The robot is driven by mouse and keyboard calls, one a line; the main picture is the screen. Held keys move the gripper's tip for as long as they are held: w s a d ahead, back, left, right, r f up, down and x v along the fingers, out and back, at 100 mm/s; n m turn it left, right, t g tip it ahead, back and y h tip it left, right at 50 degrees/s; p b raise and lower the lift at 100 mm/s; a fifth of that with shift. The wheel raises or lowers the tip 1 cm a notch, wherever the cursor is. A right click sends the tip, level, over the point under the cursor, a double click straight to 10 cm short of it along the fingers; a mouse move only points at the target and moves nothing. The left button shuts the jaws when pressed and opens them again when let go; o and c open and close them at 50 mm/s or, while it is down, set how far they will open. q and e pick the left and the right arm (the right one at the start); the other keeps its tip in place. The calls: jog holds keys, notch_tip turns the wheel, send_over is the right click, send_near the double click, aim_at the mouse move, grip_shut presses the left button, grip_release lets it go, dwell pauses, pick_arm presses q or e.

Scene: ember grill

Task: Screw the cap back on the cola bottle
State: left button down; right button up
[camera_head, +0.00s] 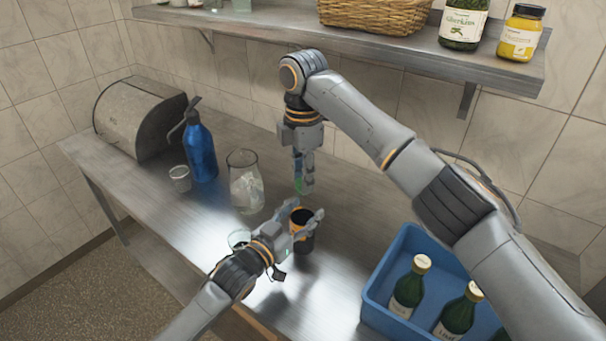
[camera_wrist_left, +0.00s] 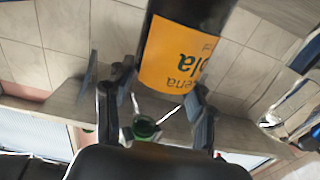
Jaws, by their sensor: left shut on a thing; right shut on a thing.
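The cola bottle (camera_head: 303,240) is dark with an orange label and stands on the metal table. My left gripper (camera_head: 302,224) is shut around it from the front left. In the left wrist view the bottle (camera_wrist_left: 185,55) fills the space between the fingers, its label lettering upside down. My right gripper (camera_head: 304,186) points down, just above and behind the bottle, apart from it. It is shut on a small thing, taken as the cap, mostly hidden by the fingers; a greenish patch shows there. The bottle's mouth is not clear.
A glass jug (camera_head: 246,186) and a drinking glass (camera_head: 238,238) stand left of the bottle. A blue spray bottle (camera_head: 200,148), small cup (camera_head: 180,178) and metal bin (camera_head: 138,115) are farther left. A blue crate (camera_head: 374,303) with green bottles is at right. A shelf (camera_head: 380,50) hangs behind.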

jog(key=m, duration=3.2)
jog(key=shift+m, duration=0.3)
jog(key=m, duration=0.3)
jog(key=shift+m, duration=0.3)
jog(key=m, duration=0.5)
jog(key=shift+f+m, duration=0.1)
jog(key=shift+m, duration=0.2)
jog(key=m, duration=0.6)
jog(key=o, duration=0.8)
jog(key=shift+c, duration=0.2)
notch_tip(320, 180, up, 12)
